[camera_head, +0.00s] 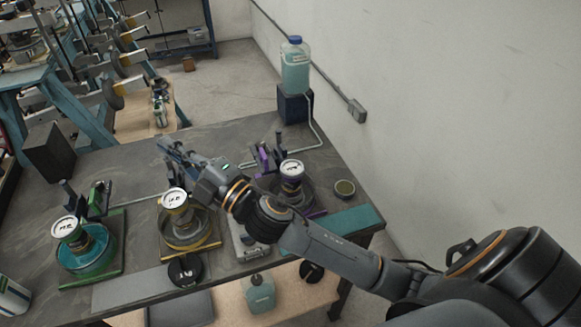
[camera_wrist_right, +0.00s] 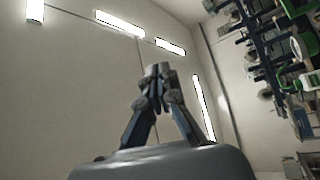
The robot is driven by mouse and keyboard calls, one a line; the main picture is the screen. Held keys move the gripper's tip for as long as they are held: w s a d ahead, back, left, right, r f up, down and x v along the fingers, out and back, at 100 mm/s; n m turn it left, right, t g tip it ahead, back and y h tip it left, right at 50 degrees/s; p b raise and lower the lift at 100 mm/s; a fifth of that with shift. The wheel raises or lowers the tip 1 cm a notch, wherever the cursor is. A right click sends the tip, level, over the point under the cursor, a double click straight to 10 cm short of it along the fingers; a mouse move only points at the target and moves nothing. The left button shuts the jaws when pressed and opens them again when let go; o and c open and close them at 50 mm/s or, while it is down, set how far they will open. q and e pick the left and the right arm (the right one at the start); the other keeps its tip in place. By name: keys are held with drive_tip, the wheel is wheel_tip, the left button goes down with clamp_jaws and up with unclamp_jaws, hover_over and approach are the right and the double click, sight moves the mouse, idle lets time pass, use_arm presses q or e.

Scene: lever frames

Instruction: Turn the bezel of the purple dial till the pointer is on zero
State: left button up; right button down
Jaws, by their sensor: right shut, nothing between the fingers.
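The purple dial (camera_head: 292,168) has a white round face and stands over a round base on a purple plate (camera_head: 318,214), at the right of the bench. Its pointer and marks are too small to read. My right gripper (camera_head: 162,146) is shut and empty. It is raised over the bench, left of the purple dial and apart from it, above and behind the yellow dial. Its closed fingers also show in the right wrist view (camera_wrist_right: 157,72), against wall and ceiling lights. My right arm hides part of the bench just left of the purple dial. My left gripper is out of view.
A yellow dial (camera_head: 174,200) and a green dial (camera_head: 66,228) stand to the left on the bench. A bottle (camera_head: 295,68) sits on a dark block (camera_head: 295,104) at the back, with a tube running forward. A small round tin (camera_head: 344,188) lies right of the purple dial.

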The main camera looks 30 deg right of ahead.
drive_tip(key=s+a+r+n+g+y, duration=0.1)
drive_tip(key=a+r+n+g+y, duration=0.35)
drive_tip(key=n, duration=0.45)
drive_tip(key=n+g+h, duration=1.4)
drive_tip(key=n+g, duration=0.1)
drive_tip(key=n, duration=0.2)
approach(292, 168)
drive_tip(key=w+a+f, duration=0.1)
drive_tip(key=w+a, duration=0.2)
wheel_tip(292, 168, down, 7)
drive_tip(key=b, duration=0.4)
drive_tip(key=shift+a+b, duration=0.25)
drive_tip(key=shift+b, duration=0.05)
drive_tip(key=shift+s+d, duration=0.2)
